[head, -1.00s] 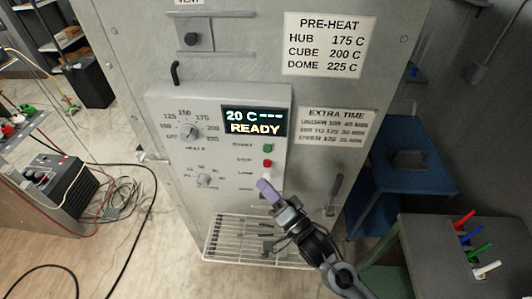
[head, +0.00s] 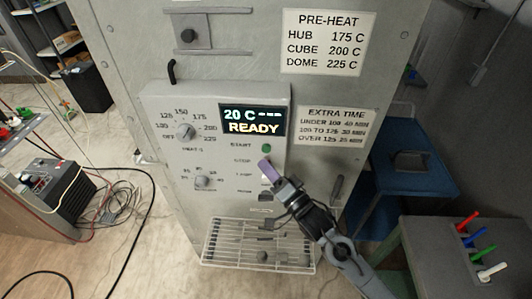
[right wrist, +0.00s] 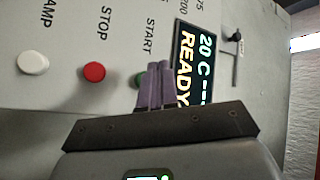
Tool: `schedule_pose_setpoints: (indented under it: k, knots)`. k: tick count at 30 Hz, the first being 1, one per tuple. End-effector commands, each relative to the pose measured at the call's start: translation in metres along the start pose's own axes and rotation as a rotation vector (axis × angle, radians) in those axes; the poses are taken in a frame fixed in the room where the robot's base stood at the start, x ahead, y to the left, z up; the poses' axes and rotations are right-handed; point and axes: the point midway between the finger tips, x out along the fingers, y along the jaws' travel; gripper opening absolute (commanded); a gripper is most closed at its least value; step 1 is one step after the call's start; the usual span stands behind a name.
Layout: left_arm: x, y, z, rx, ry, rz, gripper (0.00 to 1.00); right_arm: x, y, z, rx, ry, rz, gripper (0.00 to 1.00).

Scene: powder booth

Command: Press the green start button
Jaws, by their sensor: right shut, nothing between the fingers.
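The green start button (head: 266,148) sits on the oven's control panel (head: 160,100), below the display reading 20 C and READY. In the right wrist view the green button (right wrist: 137,81) is partly hidden behind my purple fingertips. My right gripper (head: 264,163) is shut and empty, its fingertips just below the green button in the head view. It also shows in the right wrist view (right wrist: 157,72). I cannot tell whether it touches the panel. The red stop button (right wrist: 94,72) shows in the right wrist view; in the head view the fingers cover it. My left gripper is not in view.
A white lamp button (right wrist: 33,63) lies beyond the red one. Dials (head: 186,131) are on the panel's left. A wire rack (head: 225,240) juts out below. A blue cart (head: 415,180) and a grey table (head: 440,240) with coloured tools stand to the right.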

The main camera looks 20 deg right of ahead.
Motion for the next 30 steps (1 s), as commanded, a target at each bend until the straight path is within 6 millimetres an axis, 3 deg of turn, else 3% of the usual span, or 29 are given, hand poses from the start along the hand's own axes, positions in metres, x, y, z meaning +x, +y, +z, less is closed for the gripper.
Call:
schedule_pose_setpoints:
  k: [9,30]
  knots:
    - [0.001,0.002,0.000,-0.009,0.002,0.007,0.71,0.013,0.009,-0.009,0.001,0.000,-0.001,0.00]
    - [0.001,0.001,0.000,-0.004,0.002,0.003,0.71,0.015,0.010,-0.010,0.001,-0.001,0.000,0.00]
